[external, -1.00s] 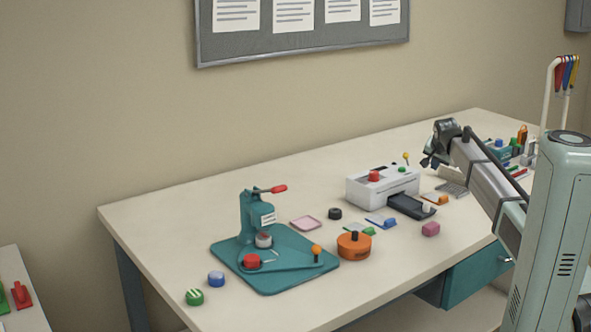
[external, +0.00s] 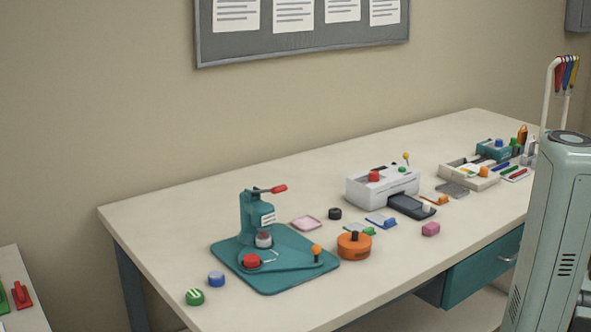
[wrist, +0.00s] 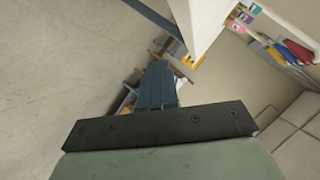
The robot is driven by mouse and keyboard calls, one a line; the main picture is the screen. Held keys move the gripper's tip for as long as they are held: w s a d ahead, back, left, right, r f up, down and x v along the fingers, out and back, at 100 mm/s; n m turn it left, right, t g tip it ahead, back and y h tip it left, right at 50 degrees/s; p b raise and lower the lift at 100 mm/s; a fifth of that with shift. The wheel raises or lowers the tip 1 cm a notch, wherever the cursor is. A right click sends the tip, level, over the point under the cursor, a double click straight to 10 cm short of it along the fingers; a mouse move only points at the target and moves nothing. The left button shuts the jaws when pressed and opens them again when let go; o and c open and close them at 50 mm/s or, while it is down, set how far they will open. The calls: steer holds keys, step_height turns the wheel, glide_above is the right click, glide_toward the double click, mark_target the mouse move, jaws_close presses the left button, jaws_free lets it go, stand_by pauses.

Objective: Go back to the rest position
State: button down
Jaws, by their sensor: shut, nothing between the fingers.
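My gripper (wrist: 157,70) shows in the wrist view, above a dark bar with screws and a green part at the bottom. It appears shut, with nothing held in it. It is off the table and away from the items there. In the external view my arm and gripper are out of sight; only my pale green body stands at the right edge.
The long table (external: 160,207) holds a teal press (external: 285,275), a white laminator (external: 383,187), an orange round piece (external: 354,246) and several small items. A teal drawer (external: 482,268) is under its front edge. In the wrist view, a pale table edge (wrist: 198,22) is near the top.

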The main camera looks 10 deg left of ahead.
steer(key=s+d+f+g, duration=0.2)
steer(key=s+d+f, duration=0.2)
steer(key=s+f, duration=0.5)
steer(key=s+a+f+n+g+y, duration=0.1)
steer(key=s+a+f+n+g, duration=0.1)
steer(key=s+a+f, duration=0.5)
steer(key=s+a+f+n+g+y, duration=0.15)
steer(key=s+a+f, duration=0.3)
steer(key=f, duration=0.45)
steer(key=s+a+f+n+g+y, duration=0.1)
steer(key=s+a+f+n+g, duration=0.1)
steer(key=s+a+f, duration=0.45)
steer(key=s+a+f+n+g, duration=0.2)
steer(key=s+a+f, duration=0.3)
steer(key=s, duration=0.5)
steer(key=s+a+f+n+g, duration=0.35)
steer(key=s+f, duration=0.25)
steer(key=s, duration=0.4)
steer(key=s+a+n+g+y, duration=0.1)
steer(key=s+a+n+g, duration=0.1)
steer(key=s, duration=0.9)
steer(key=s+a+n+g, duration=0.2)
steer(key=s+a, duration=0.3)
steer(key=s, duration=0.6)
steer(key=shift+s+f+n+g+y, duration=0.15)
steer(key=shift+n+g+y, duration=0.15)
steer(key=shift+y, duration=0.05)
